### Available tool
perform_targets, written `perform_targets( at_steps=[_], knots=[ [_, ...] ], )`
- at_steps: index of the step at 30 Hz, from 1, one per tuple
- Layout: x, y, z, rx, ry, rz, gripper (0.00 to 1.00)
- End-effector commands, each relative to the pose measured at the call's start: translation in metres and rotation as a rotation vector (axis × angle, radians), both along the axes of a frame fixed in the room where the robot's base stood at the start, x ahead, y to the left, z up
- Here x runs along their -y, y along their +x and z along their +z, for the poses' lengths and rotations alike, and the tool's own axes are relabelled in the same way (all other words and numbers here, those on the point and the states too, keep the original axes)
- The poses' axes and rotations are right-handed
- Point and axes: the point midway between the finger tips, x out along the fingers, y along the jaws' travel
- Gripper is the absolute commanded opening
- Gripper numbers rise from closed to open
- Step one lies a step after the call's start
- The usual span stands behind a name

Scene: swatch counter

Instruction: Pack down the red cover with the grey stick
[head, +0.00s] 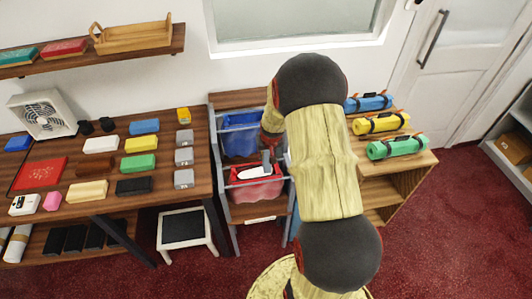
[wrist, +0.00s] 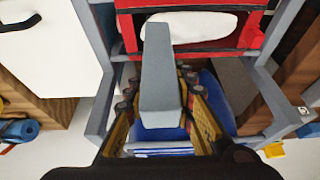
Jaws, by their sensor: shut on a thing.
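My gripper (wrist: 160,105) is shut on the grey stick (wrist: 160,75), a tapered bar that points away from the fingers in the wrist view. In the head view a grey piece (head: 266,157) shows beside my arm, above the red bin; my arm hides most of the gripper. The red bin (head: 255,190) sits on a low level of the grey rack and has a white item (head: 253,173) in it. In the wrist view the red bin (wrist: 195,52) is beyond the stick's end; contact cannot be told. No separate red cover can be made out.
A blue bin (head: 240,135) sits above the red bin, between the grey rack rails (head: 221,190). A table (head: 125,200) with several coloured blocks and a red mat (head: 38,172) stands at left. A shelf with rolled mats (head: 398,146) stands at right.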

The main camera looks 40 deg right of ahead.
Motion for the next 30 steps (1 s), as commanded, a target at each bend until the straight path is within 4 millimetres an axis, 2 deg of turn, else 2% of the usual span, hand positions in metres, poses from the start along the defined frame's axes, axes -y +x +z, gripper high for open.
perform_targets(
  at_steps=[19, 30],
  knots=[
    [0.0, 0.0, -0.028, 0.001, -0.001, 0.0, 0.05],
    [0.0, 0.0, -0.025, 0.0, 0.0, 0.0, 0.05]
  ],
)
